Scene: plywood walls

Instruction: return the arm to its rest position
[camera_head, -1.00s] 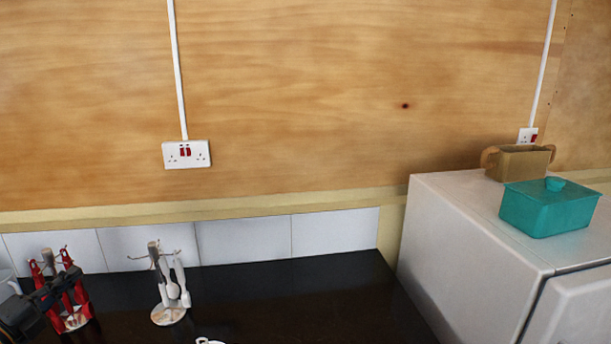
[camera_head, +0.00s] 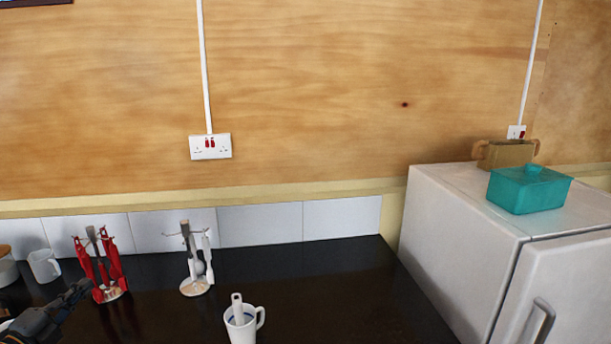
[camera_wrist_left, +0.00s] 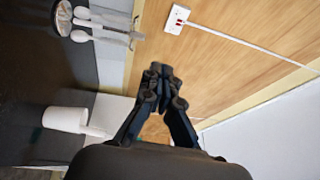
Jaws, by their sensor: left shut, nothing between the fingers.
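My left gripper (camera_head: 78,290) is at the lower left of the head view, above the black counter and in front of the red utensil stand. It also shows in the left wrist view (camera_wrist_left: 163,72), with its fingertips together and nothing between them. It points towards the plywood wall there. My right gripper does not show in either view.
On the black counter (camera_head: 320,280) are a red utensil stand (camera_head: 112,292), a white utensil stand (camera_head: 196,286) and a white mug (camera_head: 240,328) with a utensil in it. A white fridge (camera_head: 450,240) stands at the right, bearing a teal box (camera_head: 528,192) and a brown pot (camera_head: 503,155).

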